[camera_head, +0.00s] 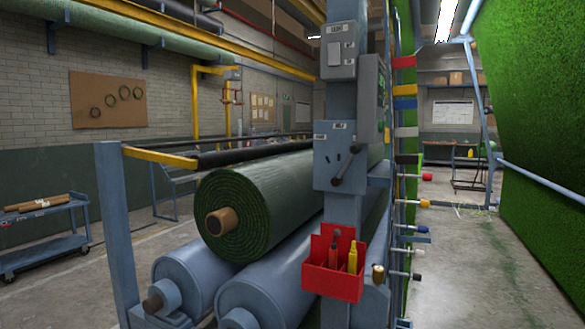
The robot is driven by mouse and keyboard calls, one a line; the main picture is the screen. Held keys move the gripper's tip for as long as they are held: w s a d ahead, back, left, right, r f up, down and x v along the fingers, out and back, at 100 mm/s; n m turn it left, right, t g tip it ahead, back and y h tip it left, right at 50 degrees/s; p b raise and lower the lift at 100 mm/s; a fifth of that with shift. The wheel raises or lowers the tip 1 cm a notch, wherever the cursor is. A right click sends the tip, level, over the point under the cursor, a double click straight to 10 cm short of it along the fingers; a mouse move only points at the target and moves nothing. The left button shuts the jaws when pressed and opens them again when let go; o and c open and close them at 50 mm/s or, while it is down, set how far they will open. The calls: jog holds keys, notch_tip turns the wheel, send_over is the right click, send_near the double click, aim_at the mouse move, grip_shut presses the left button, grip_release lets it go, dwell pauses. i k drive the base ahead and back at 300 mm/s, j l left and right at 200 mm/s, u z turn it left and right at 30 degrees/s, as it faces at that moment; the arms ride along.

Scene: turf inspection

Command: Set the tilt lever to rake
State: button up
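A lever with a dark handle (345,168) sits on the blue-grey control box (327,178) on the upright column in the middle of the head view. It looks like the tilt lever. My gripper is not in view.
A red tool holder (333,280) hangs on the column below the box. A turf roll (250,205) lies on blue rollers (265,295) to the left. A green turf sheet (535,120) slopes at the right. Concrete floor (455,265) is clear between column and sheet.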

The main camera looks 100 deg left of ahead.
aim_at(355, 149)
jog(key=u, duration=3.3)
